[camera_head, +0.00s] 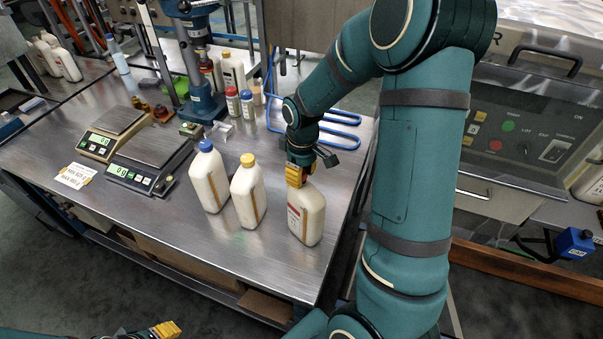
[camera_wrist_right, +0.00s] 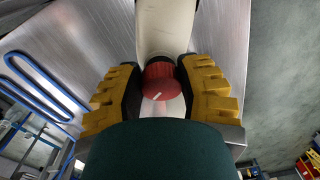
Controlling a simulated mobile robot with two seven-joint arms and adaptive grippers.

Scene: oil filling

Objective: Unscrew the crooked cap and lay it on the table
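Three white bottles stand upright on the metal table (camera_head: 130,205): one with a blue cap (camera_head: 206,146), one with a yellow cap (camera_head: 247,160), and a right-hand bottle (camera_head: 307,215) with a red cap (camera_wrist_right: 162,82). My right gripper (camera_head: 297,175) is over the right-hand bottle's top and hides its cap in the head view. In the right wrist view its yellow-backed fingers (camera_wrist_right: 161,85) lie against both sides of the red cap, which has a white mark. I cannot tell how far that cap tilts. My left gripper (camera_head: 165,330) shows only partly at the bottom edge.
Two scales (camera_head: 150,158) and a label card (camera_head: 74,176) are on the left. A blue press (camera_head: 200,80), small bottles (camera_head: 240,102) and a blue rack (camera_head: 335,128) stand behind. Bare table lies in front of the bottles; its right edge is close to the right-hand bottle.

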